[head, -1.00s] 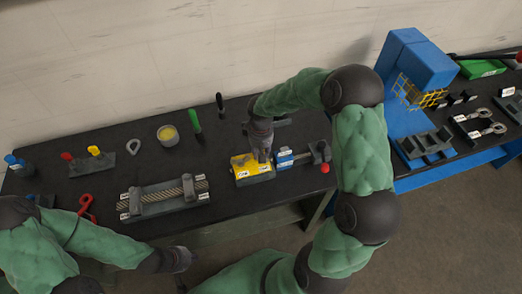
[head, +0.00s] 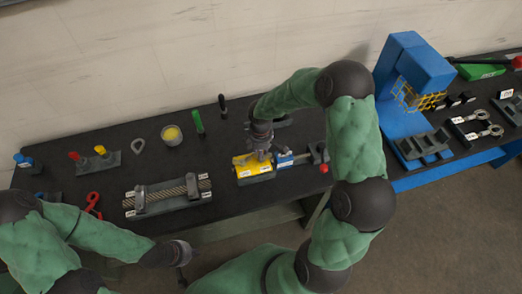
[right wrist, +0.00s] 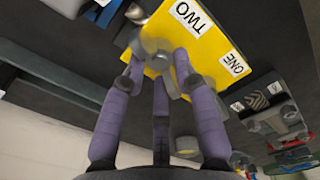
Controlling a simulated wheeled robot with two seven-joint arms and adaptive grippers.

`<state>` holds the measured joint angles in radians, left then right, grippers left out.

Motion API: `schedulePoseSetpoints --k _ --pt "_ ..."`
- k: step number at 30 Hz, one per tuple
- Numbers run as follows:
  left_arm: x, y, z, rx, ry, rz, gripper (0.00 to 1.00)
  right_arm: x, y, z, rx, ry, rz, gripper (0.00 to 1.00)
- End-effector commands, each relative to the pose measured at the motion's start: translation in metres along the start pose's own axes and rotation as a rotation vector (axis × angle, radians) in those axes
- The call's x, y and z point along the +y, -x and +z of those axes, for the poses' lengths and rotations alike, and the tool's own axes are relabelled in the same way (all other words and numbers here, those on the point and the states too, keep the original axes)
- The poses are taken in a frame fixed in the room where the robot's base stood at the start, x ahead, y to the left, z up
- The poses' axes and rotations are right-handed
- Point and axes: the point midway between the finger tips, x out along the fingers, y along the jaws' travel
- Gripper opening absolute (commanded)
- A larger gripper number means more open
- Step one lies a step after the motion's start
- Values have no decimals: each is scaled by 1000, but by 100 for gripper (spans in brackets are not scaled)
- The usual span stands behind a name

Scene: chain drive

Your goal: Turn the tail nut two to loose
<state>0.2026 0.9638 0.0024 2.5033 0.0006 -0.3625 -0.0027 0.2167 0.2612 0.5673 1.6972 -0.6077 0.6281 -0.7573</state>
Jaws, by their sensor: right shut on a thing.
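The yellow block (head: 243,171) sits on the bench among the fixtures. In the right wrist view the yellow block (right wrist: 207,48) carries the labels TWO and ONE. My right gripper (head: 262,156) points down onto it. In the wrist view its purple fingers (right wrist: 160,62) are shut around a grey metal nut (right wrist: 155,40) on the side of the block nearest the TWO label. The fingers partly hide this nut. My left gripper (head: 184,255) is in front of the bench, away from the block; its jaws are too small to read.
A blue vise-like fixture (head: 284,160) stands just right of the yellow block. A grey fixture with a chain or rope (head: 168,195) lies to its left. Green (head: 198,123) and black (head: 222,105) handles stand behind.

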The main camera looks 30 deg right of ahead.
Motion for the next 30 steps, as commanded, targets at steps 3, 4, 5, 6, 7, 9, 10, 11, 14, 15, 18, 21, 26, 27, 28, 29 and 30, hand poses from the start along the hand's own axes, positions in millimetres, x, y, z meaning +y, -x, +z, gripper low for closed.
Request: schedulePoseSetpoints --k 3,4,5,6,7,9,10,11,14,15,18,21,26,27,28,29,30 --pt "3 8 0 0 0 0 0 -2 0 0 0 112 -3 0" --pt "3 9 0 0 0 0 0 -2 0 0 0 141 -4 0" --pt "4 10 0 0 0 0 0 -2 0 0 0 170 -4 0" --pt "4 12 0 0 0 0 0 -3 0 0 0 208 -4 0" --pt "5 14 0 0 0 0 0 -3 0 -1 0 237 -4 0" --pt "6 18 1 0 0 0 0 -3 0 -1 1 303 -3 0" --pt "7 19 1 0 0 0 0 -4 0 -1 1 330 -4 0" --pt "8 21 1 0 0 0 0 -4 0 -1 1 358 -4 0" --pt "9 26 1 0 0 0 0 -5 0 -2 1 450 -4 0" --pt "10 28 1 0 0 0 0 -5 0 -2 1 484 -4 0" --pt "12 33 1 0 0 0 0 -6 -1 -2 2 563 -4 0" --pt "13 37 1 0 0 0 0 -6 -1 -2 2 633 -4 0" --pt "15 42 2 0 0 0 0 -7 -2 -2 3 718 -4 0" --pt "15 42 2 0 0 0 0 -7 -2 -2 3 735 -4 0" --pt "15 43 2 0 0 0 0 -7 -2 -2 3 746 -4 0" --pt "16 44 2 0 0 0 0 -7 -2 -2 3 756 -4 0" --pt "16 44 2 0 0 0 0 -7 -2 -2 3 769 -4 0"
